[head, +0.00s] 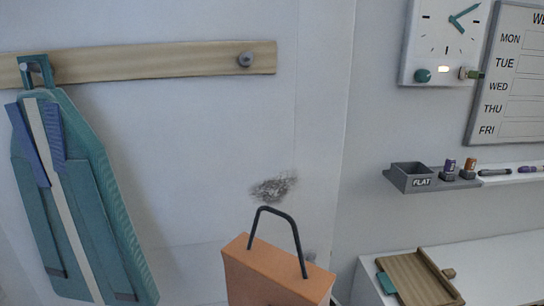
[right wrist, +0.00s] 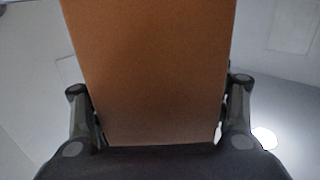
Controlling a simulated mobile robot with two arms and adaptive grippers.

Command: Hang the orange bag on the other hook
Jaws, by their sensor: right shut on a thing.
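The orange bag (head: 275,280) stands upright at the bottom middle of the head view, its dark handle loop (head: 283,212) up and its lower part cut off by the frame. In the right wrist view my right gripper (right wrist: 158,92) has one finger on each side of the bag (right wrist: 150,60) and is shut on it. The free hook (head: 246,59) is a grey round peg near the right end of a wooden rail (head: 160,61). The bag's handle is well below it and apart from it. The other hook (head: 35,70) holds a teal garment-like item (head: 85,190). My left gripper is in neither view.
A clock (head: 443,40) and a weekday board (head: 508,85) are on the right wall. Below them is a grey holder (head: 410,178) with markers. A white desk (head: 500,265) with a wooden tray (head: 420,280) is at lower right.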

